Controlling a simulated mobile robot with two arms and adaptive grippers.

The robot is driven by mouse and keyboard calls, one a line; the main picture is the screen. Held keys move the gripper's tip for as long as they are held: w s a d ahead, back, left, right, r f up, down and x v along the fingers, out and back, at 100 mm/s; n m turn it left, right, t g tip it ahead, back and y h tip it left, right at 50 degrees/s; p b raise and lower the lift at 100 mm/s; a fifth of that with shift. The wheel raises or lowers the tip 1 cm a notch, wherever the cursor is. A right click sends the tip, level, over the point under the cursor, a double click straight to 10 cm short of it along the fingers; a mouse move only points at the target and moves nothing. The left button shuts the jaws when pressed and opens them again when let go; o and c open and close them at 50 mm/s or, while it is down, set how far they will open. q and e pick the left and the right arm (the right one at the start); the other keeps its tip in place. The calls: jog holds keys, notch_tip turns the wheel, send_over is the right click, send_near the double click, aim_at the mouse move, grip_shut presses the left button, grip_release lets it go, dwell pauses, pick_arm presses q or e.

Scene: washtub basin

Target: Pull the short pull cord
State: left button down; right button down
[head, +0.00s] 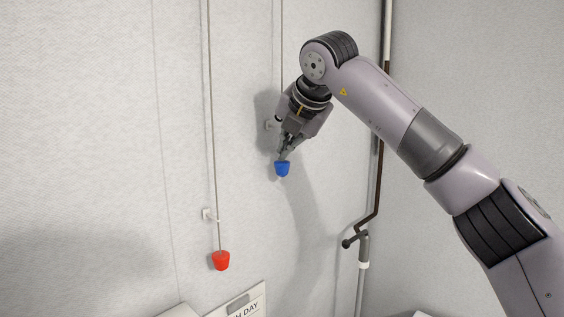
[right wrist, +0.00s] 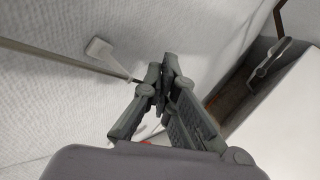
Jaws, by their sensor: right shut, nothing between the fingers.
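The short pull cord (head: 281,60) hangs down the wall and ends in a blue knob (head: 282,169). My right gripper (head: 284,153) points down just above the blue knob, close to the cord. Its fingers are shut with nothing between them. In the right wrist view, the closed fingertips (right wrist: 167,68) are beside a cord (right wrist: 60,57), whose end runs behind them. The blue knob cannot be made out there. I cannot tell whether the fingers touch the cord or knob. My left gripper is not in view.
A longer cord (head: 212,120) with a red knob (head: 221,261) hangs to the left. Small white wall brackets stand by the cords. A dark pipe with a handle (head: 350,241) runs down the corner at right. A sign (head: 247,304) is at the bottom.

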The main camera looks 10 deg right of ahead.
aim_at(286, 162)
jog(key=shift+f+b, duration=1.1)
jog(key=shift+f, duration=0.25)
dwell(0.6)
jog(key=shift+r, duration=0.1)
jog(key=shift+r+p, duration=1.65)
jog(key=shift+r, duration=0.4)
notch_tip(286, 162, up, 5)
jog(key=p, duration=0.4)
